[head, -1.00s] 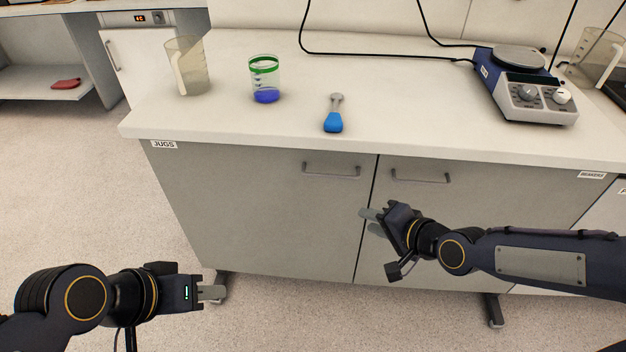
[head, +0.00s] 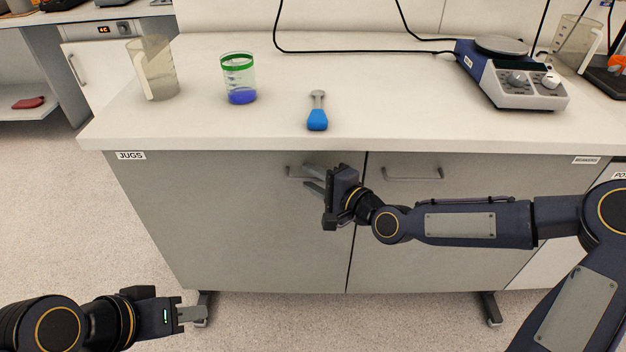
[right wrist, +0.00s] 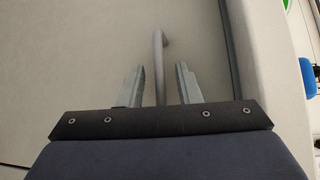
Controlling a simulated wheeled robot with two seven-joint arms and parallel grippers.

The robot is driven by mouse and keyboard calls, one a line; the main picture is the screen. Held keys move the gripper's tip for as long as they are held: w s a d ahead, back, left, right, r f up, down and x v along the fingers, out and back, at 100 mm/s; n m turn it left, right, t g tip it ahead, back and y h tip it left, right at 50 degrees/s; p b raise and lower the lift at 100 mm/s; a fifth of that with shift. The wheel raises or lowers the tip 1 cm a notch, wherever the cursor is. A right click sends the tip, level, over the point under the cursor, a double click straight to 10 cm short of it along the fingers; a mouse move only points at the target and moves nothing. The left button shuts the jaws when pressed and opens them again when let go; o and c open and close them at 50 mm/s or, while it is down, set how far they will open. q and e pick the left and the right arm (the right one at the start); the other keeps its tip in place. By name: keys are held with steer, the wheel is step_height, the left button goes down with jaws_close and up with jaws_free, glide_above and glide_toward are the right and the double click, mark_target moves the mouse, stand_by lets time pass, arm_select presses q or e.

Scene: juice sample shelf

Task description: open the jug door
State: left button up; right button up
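The jug door (head: 230,220) is the left grey cabinet door, below the JUGS label (head: 131,156). It looks closed. Its bar handle (head: 296,172) is near the door's upper right corner and is partly hidden behind my right gripper (head: 313,179). In the right wrist view, the handle (right wrist: 160,62) runs between the two spread fingers of my right gripper (right wrist: 158,85), with a gap on each side. My left gripper (head: 192,315) is low at the left, away from the door, and its finger opening cannot be made out.
The right cabinet door (head: 450,255) has its own handle (head: 412,175). Open floor lies at the left.

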steer(key=shift+w+a, duration=0.1)
jaws_close()
stand_by(0.4)
